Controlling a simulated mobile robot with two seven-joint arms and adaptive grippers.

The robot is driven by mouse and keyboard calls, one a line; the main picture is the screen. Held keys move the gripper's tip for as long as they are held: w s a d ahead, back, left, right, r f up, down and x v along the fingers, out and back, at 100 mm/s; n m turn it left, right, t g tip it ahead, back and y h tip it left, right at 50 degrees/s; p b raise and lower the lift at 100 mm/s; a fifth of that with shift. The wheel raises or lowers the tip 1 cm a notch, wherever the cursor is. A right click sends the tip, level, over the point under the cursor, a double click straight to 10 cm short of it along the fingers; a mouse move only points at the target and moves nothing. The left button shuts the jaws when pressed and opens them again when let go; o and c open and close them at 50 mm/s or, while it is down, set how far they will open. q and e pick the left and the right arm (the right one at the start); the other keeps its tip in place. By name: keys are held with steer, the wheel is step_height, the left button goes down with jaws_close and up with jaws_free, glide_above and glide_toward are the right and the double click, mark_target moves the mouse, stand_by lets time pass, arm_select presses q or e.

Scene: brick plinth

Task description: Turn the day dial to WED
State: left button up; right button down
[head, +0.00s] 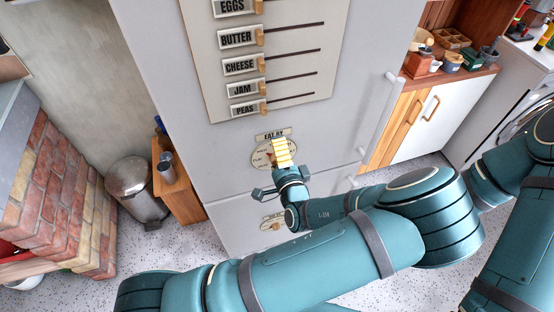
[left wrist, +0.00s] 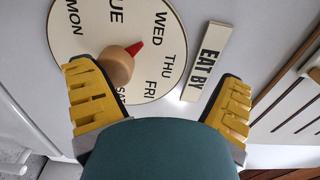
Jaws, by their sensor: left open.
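The day dial (head: 259,156) is a cream disc on the grey fridge door, below an EAT BY plate (head: 270,134). It fills the upper left of the left wrist view (left wrist: 75,45), with MON, TUE, WED, THU, FRI and SAT readable. Its wooden knob (left wrist: 115,69) has a red tip (left wrist: 135,48) pointing up and right, toward the WED and THU side; I cannot tell exactly which. My left gripper (head: 282,152) is in front of the dial, partly hiding it. In the wrist view its yellow fingers (left wrist: 158,80) are spread wide, the knob nearer the left finger. My right gripper is out of view.
Above the dial, a panel (head: 290,60) carries wooden sliders labelled EGGS, BUTTER, CHEESE, JAM and PEAS. A smaller plate with a knob (head: 275,225) is on the lower door. White handles (head: 376,120) protrude at the right. A bin (head: 137,188) stands left.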

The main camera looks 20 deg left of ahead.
mark_target(274, 132)
arm_select(q)
step_height(274, 132, up, 6)
steer(key=shift+f, duration=0.1)
steer(key=shift+s+f, duration=0.1)
stand_by(0.6)
